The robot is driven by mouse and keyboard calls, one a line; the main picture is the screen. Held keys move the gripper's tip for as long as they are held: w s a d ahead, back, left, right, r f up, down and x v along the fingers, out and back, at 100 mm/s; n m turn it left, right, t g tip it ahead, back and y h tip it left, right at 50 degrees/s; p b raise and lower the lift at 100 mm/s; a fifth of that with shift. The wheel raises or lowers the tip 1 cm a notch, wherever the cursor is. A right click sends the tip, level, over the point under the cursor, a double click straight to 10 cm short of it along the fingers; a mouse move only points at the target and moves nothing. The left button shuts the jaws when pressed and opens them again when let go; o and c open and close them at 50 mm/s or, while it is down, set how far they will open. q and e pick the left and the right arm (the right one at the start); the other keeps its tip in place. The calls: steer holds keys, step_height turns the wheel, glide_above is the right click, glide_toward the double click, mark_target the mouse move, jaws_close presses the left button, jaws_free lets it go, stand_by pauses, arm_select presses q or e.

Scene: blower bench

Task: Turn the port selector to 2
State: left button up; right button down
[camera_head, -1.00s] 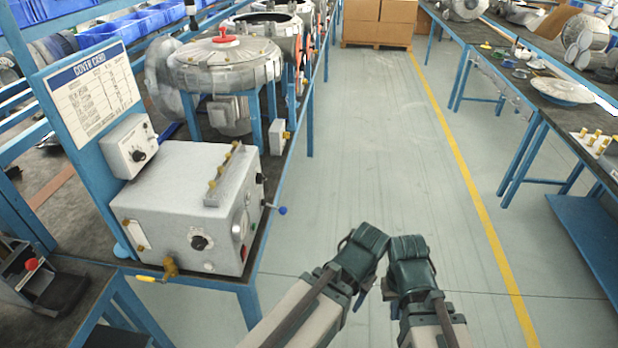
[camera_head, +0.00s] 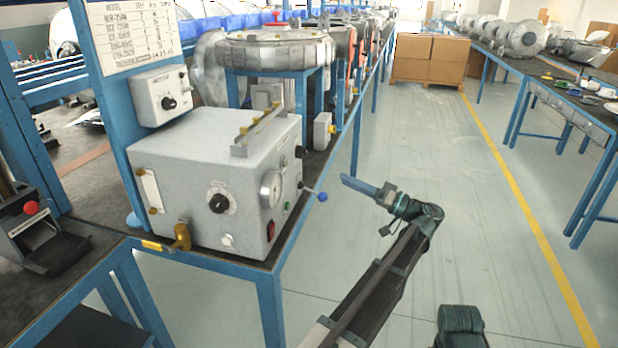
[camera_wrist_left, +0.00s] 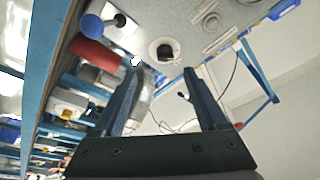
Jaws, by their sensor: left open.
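The grey box (camera_head: 215,180) stands on the bench at left. Its front has a black knob (camera_head: 218,203) with a pale pointer; the markings around it are too small to read. A smaller control box (camera_head: 160,95) behind it has another dark knob (camera_head: 169,103). I cannot tell from labels which knob is the port selector. My left gripper (camera_head: 345,180) is open and empty, right of the box and apart from it, its fingers pointing left. In the left wrist view, its fingers (camera_wrist_left: 160,78) point toward a grey face with a dark round part (camera_wrist_left: 164,50).
A blue-ball lever (camera_head: 322,196) sticks out from the box's right side, near my left fingertips.

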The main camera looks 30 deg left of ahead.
mark_target(307, 155)
arm_select(q)
steer(key=shift+n+y, duration=0.4)
steer(key=p+x, duration=0.1)
steer(key=x, duration=0.3)
steer(key=p+x, duration=0.1)
steer(key=x, duration=0.3)
steer(key=p+x, duration=0.1)
steer(key=x, duration=0.3)
steer(key=shift+w+a+r+p, duration=0.2)
steer(key=shift+r+p, duration=0.1)
steer(key=shift+r, duration=0.2)
steer(key=shift+a+r, duration=0.1)
steer(key=shift+a, duration=0.5)
arm_select(e)
steer(key=shift+r, duration=1.55)
arm_select(q)
jaws_close()
